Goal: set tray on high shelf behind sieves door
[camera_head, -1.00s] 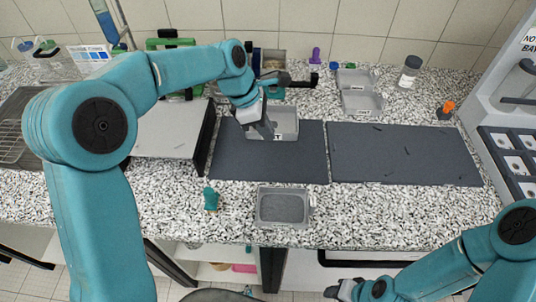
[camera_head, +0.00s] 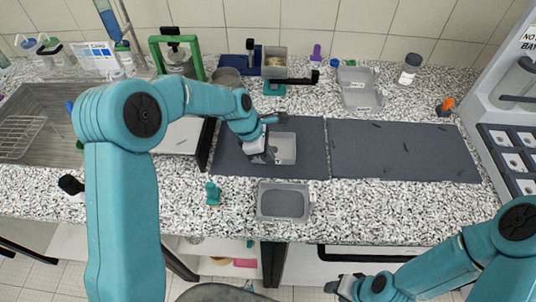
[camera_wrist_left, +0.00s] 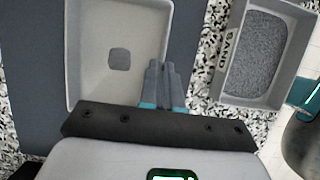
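A pale grey tray (camera_head: 283,147) with a small grey patch on its floor is over the dark left mat. It also shows in the left wrist view (camera_wrist_left: 112,25). My left gripper (camera_head: 262,150) is at its left side in the head view. In the left wrist view the fingers (camera_wrist_left: 160,82) are close together at the tray's wall near one corner, pinching it. Whether the tray touches the mat is unclear. My right gripper (camera_head: 342,290) is low at the bottom edge, its fingers too small to judge. No door marked for sieves can be made out.
A tray labelled SAND (camera_wrist_left: 224,70) sits at the counter's front edge, also in the head view (camera_head: 284,215). Another grey tray (camera_head: 362,98) stands at the back. The right mat (camera_head: 400,155) holds only small dark bits. Open compartments with a pink item (camera_head: 245,263) show under the counter.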

